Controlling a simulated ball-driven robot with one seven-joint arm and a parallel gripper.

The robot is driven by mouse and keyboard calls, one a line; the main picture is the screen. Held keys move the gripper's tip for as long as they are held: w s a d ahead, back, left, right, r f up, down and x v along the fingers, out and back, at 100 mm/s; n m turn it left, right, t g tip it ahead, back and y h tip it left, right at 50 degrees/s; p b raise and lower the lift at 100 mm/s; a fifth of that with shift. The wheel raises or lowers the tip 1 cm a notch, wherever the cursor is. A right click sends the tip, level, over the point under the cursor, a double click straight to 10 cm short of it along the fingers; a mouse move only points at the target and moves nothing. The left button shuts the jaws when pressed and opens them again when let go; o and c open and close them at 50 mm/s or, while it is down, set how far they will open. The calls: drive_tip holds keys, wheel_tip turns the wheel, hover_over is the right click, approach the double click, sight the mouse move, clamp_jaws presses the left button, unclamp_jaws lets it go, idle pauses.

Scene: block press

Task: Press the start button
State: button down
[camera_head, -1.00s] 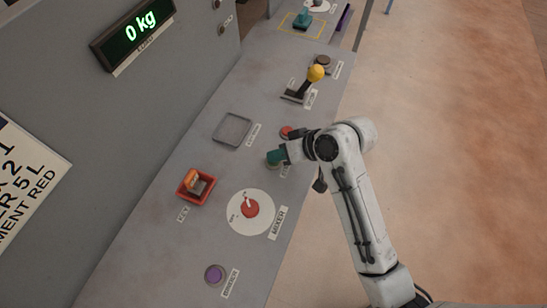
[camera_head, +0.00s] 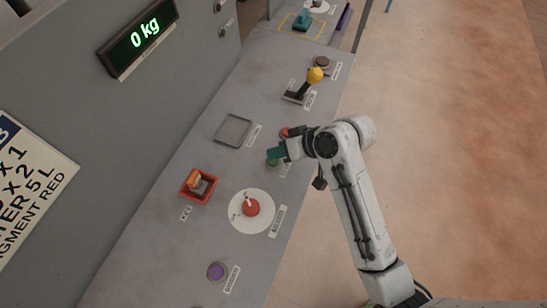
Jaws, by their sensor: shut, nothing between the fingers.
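A green round button (camera_head: 272,163) shows partly on the grey panel, just under and beside the teal tip of my gripper (camera_head: 275,154). Its label is mostly hidden by my arm and cannot be read, so I cannot tell for sure that it is the start button. My gripper is shut and empty, over or against the button's far edge; whether it touches is unclear. A red button (camera_head: 285,132) sits just beyond, partly hidden by my wrist.
The panel (camera_head: 150,225) also carries a mixer dial (camera_head: 251,208), a red key box (camera_head: 197,186), a purple button (camera_head: 216,271), a grey tray (camera_head: 233,130) and a yellow-knobbed lever (camera_head: 314,76). A display (camera_head: 138,38) reads 0 kg. Open floor lies to the right.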

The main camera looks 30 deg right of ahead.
drive_tip(key=shift+r+p, duration=2.6)
drive_tip(key=shift+p, duration=0.1)
drive_tip(key=shift+f, duration=0.1)
drive_tip(key=shift+s+f, duration=0.2)
drive_tip(key=g+h+b, duration=0.2)
drive_tip(key=b, duration=0.1)
approach(293, 183)
drive_tip(key=x, duration=0.5)
drive_tip(key=shift+a+r, duration=0.1)
drive_tip(key=shift+a, duration=0.05)
drive_tip(key=s+d+f+g+h+b, duration=0.1)
drive_tip(key=s+d+g+h, duration=0.1)
drive_tip(key=s, duration=0.4)
drive_tip(key=s+d+f+g+h+b, duration=0.1)
drive_tip(key=s+d+f+h, duration=0.1)
drive_tip(key=s, duration=0.5)
drive_tip(key=shift+s+d+f+g, duration=0.15)
drive_tip(key=shift+s+d+g, duration=0.2)
drive_tip(key=shift+d, duration=0.25)
drive_tip(key=shift+a, duration=0.1)
